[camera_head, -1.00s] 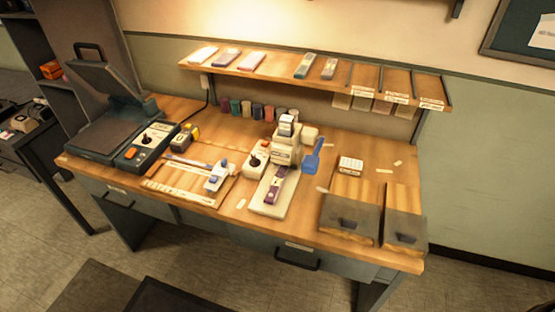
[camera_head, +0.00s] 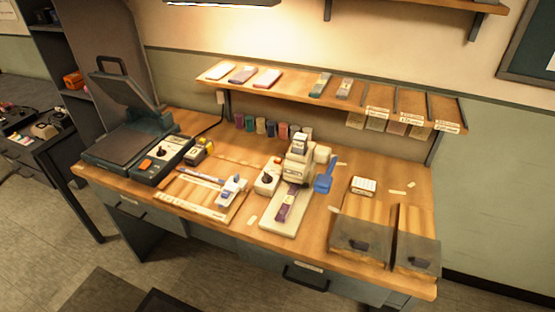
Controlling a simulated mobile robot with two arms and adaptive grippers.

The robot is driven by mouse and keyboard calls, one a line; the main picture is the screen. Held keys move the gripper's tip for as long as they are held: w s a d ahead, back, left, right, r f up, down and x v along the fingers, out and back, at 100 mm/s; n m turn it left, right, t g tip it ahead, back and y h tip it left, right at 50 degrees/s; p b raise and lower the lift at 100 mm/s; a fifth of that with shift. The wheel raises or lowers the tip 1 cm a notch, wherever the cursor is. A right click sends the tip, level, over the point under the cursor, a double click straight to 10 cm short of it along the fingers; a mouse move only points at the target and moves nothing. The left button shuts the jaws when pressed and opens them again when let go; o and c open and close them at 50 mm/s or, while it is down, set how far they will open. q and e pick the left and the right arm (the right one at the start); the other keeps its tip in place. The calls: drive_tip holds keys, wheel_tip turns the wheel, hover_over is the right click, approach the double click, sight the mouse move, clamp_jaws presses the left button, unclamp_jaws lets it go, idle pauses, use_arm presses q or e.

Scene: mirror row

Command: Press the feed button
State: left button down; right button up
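Which control is the feed button is too small to tell. A white machine (camera_head: 297,160) with a purple strip (camera_head: 290,205) on its pale base stands mid-bench, with a blue lever-like part on its right. A small white control box (camera_head: 268,178) with a dark knob sits at its left. A dark press (camera_head: 125,135) with its lid raised is at the bench's left. Its front panel (camera_head: 160,153) carries an orange button (camera_head: 145,165) and a dark knob. Neither of my grippers is in view.
The wooden bench (camera_head: 225,150) has a shelf (camera_head: 300,88) above its back edge. A ruled board (camera_head: 190,197) lies left of the machine, and two wooden bins (camera_head: 362,232) stand at the right. Grey floor (camera_head: 50,250) is open in front at the left.

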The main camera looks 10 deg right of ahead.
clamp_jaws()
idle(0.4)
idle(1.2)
